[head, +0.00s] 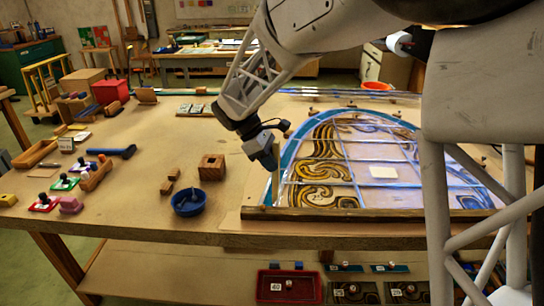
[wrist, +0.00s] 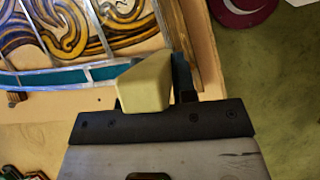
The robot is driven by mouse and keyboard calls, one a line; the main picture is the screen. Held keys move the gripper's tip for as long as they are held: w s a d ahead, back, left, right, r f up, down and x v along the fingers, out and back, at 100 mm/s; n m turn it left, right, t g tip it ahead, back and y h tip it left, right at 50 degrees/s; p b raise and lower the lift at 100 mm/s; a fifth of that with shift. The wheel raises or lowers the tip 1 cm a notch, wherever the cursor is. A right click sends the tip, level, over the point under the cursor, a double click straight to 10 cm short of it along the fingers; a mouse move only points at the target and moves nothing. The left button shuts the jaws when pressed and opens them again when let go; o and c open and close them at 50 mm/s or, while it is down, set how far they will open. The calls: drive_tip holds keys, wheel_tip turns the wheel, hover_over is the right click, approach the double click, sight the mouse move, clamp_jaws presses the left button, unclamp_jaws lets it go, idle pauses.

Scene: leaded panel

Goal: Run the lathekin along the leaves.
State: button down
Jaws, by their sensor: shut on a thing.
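The leaded panel (head: 350,165) lies on the bench, arched, with brown and yellow swirls, pale leads and a blue border. Its corner also shows in the wrist view (wrist: 75,35). My gripper (head: 268,160) is over the panel's front left corner, pointing down. In the wrist view a dark finger (wrist: 182,78) is beside the piece. Whether its tip touches a lead is hidden.
A wooden batten (head: 370,214) runs along the panel's front edge. A blue bowl (head: 188,203), a wooden block (head: 212,167) and a blue-handled tool (head: 112,152) are to the left.

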drive_tip(key=w+d, duration=0.2)
drive_tip(key=w, duration=0.7)
drive_tip(key=w+d+f, duration=0.1)
drive_tip(key=w, duration=0.9)
drive_tip(key=shift+w+d, duration=0.2)
drive_tip(key=shift+d, duration=0.2)
drive_tip(key=shift+f, duration=0.45)
idle(2.0)
drive_tip(key=shift+s, duration=0.15)
drive_tip(key=shift+s+a, duration=0.25)
drive_tip(key=shift+s, duration=0.7)
drive_tip(key=shift+s, duration=0.15)
drive_tip(key=shift+s+a, duration=0.15)
drive_tip(key=shift+s, duration=0.8)
